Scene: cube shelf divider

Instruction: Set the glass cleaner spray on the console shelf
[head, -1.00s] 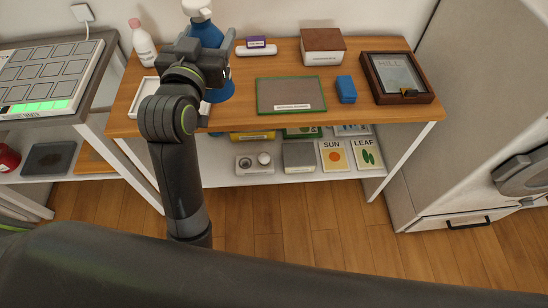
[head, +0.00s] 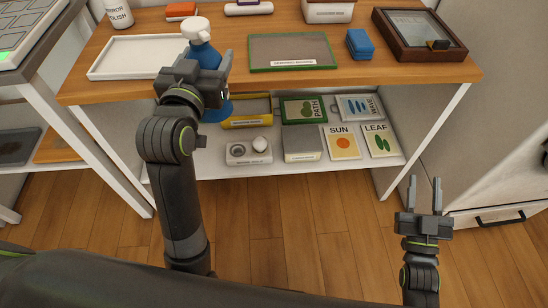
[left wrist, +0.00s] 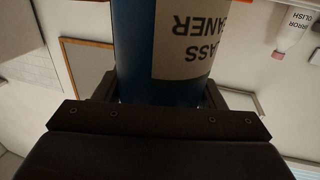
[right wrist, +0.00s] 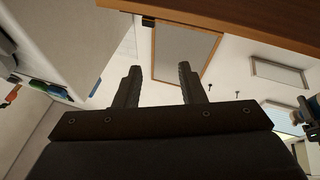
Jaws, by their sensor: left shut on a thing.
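The glass cleaner spray, a blue bottle with a white spray head (head: 207,56), is held upright in my left gripper (head: 205,76). Its blue body and upside-down label fill the middle of the left wrist view (left wrist: 135,45). In the head view its base overlaps the console's front edge and shows against the lower level. The console has a wooden top (head: 400,74) and a white lower shelf (head: 200,165). My right gripper (head: 424,188) is open and empty, low in front of the console's right end; its spread fingers show in the right wrist view (right wrist: 160,82).
The lower shelf holds a yellow tray (head: 246,122), a grey box with a knob (head: 248,152), a grey block (head: 302,143) and several cards. The top holds a white tray (head: 110,72), a green-framed board (head: 262,66), a blue block (head: 359,43) and a dark framed case (head: 410,45).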

